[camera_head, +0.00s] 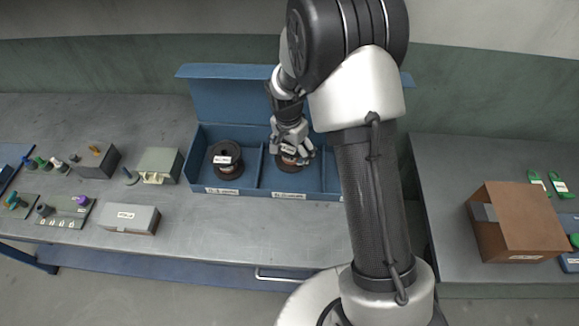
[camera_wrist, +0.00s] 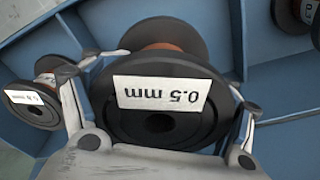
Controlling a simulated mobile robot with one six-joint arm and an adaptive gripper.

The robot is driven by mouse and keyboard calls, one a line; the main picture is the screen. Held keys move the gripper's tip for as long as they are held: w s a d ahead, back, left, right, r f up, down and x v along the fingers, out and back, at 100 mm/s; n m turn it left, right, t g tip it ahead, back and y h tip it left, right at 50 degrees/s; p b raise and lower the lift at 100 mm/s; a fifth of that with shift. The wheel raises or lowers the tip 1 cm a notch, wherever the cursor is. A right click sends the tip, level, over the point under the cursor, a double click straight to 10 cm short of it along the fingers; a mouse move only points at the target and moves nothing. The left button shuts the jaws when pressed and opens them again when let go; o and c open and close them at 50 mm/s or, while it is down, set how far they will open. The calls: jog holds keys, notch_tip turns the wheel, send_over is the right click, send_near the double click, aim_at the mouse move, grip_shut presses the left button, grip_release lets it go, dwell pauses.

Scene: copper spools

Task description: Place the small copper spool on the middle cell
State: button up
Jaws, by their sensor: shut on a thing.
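My gripper (camera_head: 291,153) is shut on a copper spool (camera_wrist: 165,100) with black flanges, its label reading "0.5 mm" upside down in the wrist view. The spool (camera_head: 288,165) shows in the head view as a dark and copper patch under my fingers, at the middle cell of the blue bin (camera_head: 250,187). Whether it touches the cell floor is not clear. A larger-looking dark spool (camera_head: 226,158) stands in the left cell. In the wrist view, one spool (camera_wrist: 40,100) lies at the left and part of another (camera_wrist: 298,12) at the upper right. My arm hides the bin's right cell in the head view.
A grey box (camera_head: 128,219), a pale green box (camera_head: 160,164) and small parts on boards stand left of the bin. Bare bench (camera_head: 230,240) lies in front. A cardboard box (camera_head: 515,225) stands on the right bench. The bin's dividers are close to my gripper.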

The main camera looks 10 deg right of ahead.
aim_at(292, 164)
jog(key=shift+f+b, duration=0.65)
jog(key=shift+f, duration=2.45)
jog(key=shift+f, duration=0.1)
jog(key=shift+f, duration=0.15)
jog(key=o, duration=1.8)
